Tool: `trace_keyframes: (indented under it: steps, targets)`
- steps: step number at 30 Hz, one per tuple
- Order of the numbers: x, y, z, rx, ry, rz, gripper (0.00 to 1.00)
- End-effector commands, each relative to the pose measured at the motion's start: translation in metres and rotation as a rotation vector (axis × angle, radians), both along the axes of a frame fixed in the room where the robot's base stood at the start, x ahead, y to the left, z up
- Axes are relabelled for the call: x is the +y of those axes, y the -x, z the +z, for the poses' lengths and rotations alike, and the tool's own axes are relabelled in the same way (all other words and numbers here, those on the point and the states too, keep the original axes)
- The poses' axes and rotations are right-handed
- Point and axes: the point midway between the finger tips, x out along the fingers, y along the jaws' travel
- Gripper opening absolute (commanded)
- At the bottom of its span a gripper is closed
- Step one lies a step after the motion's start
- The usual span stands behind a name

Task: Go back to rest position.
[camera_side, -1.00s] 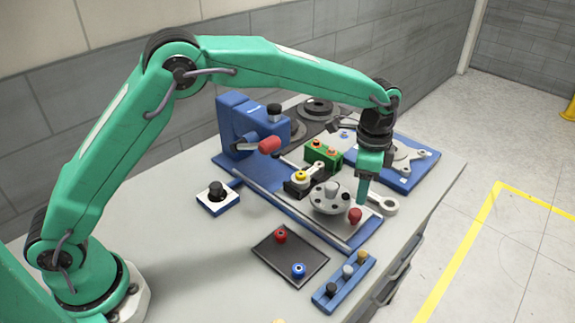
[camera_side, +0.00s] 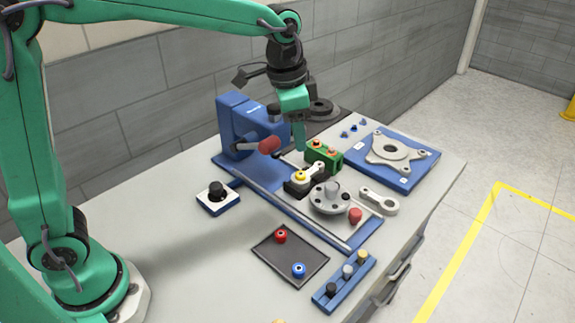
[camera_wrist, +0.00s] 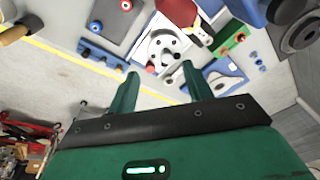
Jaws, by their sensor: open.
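My gripper (camera_side: 298,133) hangs in the side view above the blue fixture (camera_side: 280,205), close to the green block (camera_side: 323,158) in the picture. In the wrist view its two green fingers (camera_wrist: 159,88) stand apart with nothing between them. The round grey flange (camera_side: 331,198) sits on the fixture, with a red knob (camera_side: 355,216) at its front right. A clamp with a red handle (camera_side: 269,145) stands at the fixture's back left. No rest position is marked in view.
A dark tray (camera_side: 290,257) holds a red and a blue part. A blue peg rack (camera_side: 344,285) lies at the front. A blue plate (camera_side: 408,178) carries a grey bracket at the right. A grey link (camera_side: 379,202) lies beside the fixture.

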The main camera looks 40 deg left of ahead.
Motion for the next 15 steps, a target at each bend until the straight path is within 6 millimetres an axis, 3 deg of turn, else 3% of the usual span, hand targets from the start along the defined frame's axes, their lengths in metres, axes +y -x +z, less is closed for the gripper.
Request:
trace_keyframes:
  steps: [6, 15]
  targets:
    - [0.031, 0.038, 0.020, -0.055, 0.030, 0.125, 0.50]
    - [0.066, 0.092, 0.032, -0.129, 0.073, 0.293, 0.50]
